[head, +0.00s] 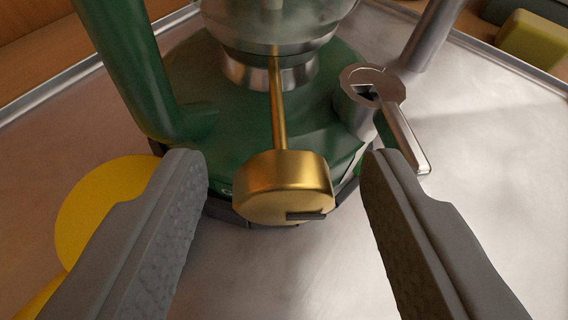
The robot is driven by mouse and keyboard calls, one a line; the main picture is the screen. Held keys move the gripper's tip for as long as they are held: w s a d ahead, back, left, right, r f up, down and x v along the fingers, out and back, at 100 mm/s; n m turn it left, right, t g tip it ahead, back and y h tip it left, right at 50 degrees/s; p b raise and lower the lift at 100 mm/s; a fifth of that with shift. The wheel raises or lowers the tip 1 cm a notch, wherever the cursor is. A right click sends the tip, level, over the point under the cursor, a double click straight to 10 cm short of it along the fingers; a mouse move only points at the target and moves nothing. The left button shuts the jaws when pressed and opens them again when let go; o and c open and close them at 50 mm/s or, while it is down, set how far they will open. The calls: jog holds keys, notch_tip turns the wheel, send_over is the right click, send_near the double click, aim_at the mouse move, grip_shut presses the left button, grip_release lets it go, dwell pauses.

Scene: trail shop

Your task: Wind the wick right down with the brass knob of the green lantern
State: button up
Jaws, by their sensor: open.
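The green lantern (215,115) stands upright on a metal tray, its top cut off by the frame edge. My gripper (287,180) is open. One grey finger is left of the knob and the other right of it, with clear gaps on both sides. The wick cannot be made out.
A silver lever (405,138) with a ring end juts from the lantern's right side, close to my right finger. A yellow round thing (95,205) lies at left, partly behind my left finger. A yellow-green block (530,40) is at the far right. The metal tray (500,130) is bare at right.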

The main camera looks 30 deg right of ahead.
jog(key=c, duration=1)
jog(key=shift+o, duration=0.2)
jog(key=shift+n+h, duration=0.3)
jog(key=shift+a+f+n+h, duration=0.15)
jog(key=shift+n+h, duration=0.45)
jog(key=shift+n, duration=0.4)
jog(key=n+h, duration=0.2)
jog(key=shift+n, duration=0.3)
jog(key=n+h, duration=0.1)
jog(key=n, duration=0.1)
jog(key=n+t+h, duration=0.1)
jog(key=n, duration=0.2)
jog(key=shift+w+a+f, duration=0.1)
jog(key=shift+f, duration=0.1)
jog(key=shift+n, duration=0.3)
